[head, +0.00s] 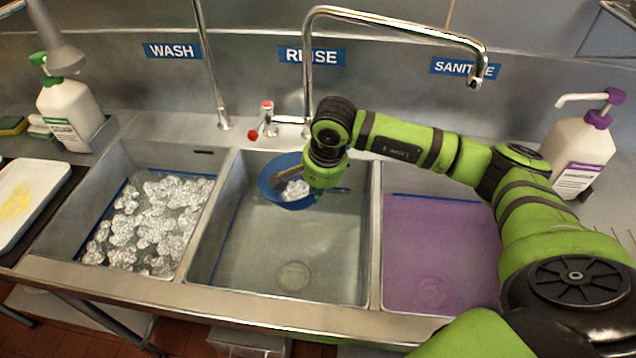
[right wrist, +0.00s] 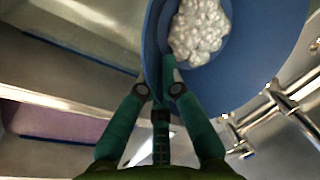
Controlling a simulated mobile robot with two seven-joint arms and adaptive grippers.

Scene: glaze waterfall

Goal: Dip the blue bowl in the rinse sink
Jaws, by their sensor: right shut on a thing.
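The blue bowl (head: 267,183) is at the back of the rinse sink (head: 279,245), the middle basin of clear water. White foam sits inside the bowl. A brown shape also shows inside it, and I cannot tell what that is. My right gripper (head: 305,182) reaches the bowl from the right, and its fingertips are partly hidden in the head view. In the right wrist view the teal fingers (right wrist: 163,85) are shut on the rim of the bowl (right wrist: 236,75). I cannot tell whether the bowl's underside touches the water. My left gripper is out of view.
The wash basin (head: 150,225) with foam is at left, the sanitize basin (head: 435,250) with purple liquid at right. Metal dividers separate them. A tall faucet (head: 308,70) and a red-handled tap (head: 265,118) stand behind. Soap bottles (head: 70,108) (head: 580,150) stand at both ends.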

